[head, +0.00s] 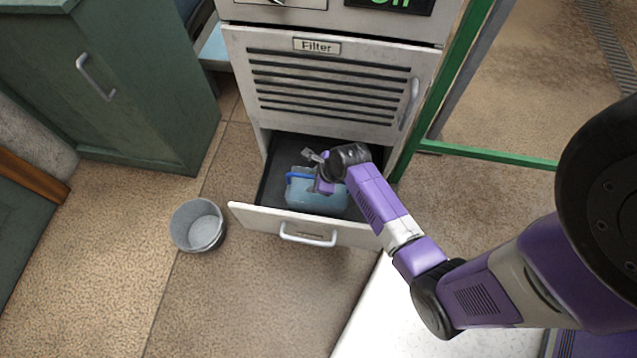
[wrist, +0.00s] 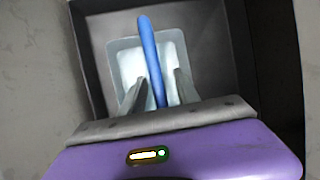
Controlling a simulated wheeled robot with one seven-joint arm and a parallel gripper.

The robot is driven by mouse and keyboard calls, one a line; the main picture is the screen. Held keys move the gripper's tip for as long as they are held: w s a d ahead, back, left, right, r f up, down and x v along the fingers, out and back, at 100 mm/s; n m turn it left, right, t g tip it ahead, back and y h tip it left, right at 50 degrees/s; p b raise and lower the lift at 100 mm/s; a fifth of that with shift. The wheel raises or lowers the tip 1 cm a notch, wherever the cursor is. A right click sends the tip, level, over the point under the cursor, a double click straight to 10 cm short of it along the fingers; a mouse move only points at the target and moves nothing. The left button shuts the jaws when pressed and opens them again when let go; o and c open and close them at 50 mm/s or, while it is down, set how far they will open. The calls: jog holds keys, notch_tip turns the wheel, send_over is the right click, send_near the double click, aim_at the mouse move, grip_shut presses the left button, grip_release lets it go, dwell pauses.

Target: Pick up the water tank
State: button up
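The water tank (head: 318,197) is a translucent light-blue box with a blue handle. It sits in the open bottom drawer (head: 310,228) of the machine. My gripper (head: 314,168) is over the drawer, at the tank's handle. In the wrist view the blue handle (wrist: 149,50) runs between the two fingers of my gripper (wrist: 161,78), with the pale tank (wrist: 122,50) below. The fingers are apart, with a gap visible beside the handle, so my gripper looks open around it. Part of the tank is hidden behind my gripper and arm.
A grey bucket (head: 198,226) stands on the floor left of the drawer. The vented Filter panel (head: 325,85) is shut above the drawer. A green cabinet (head: 120,90) stands at left, and a green frame (head: 440,85) rises at right. The floor in front left is clear.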

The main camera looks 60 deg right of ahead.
grip_shut()
dwell(1.2)
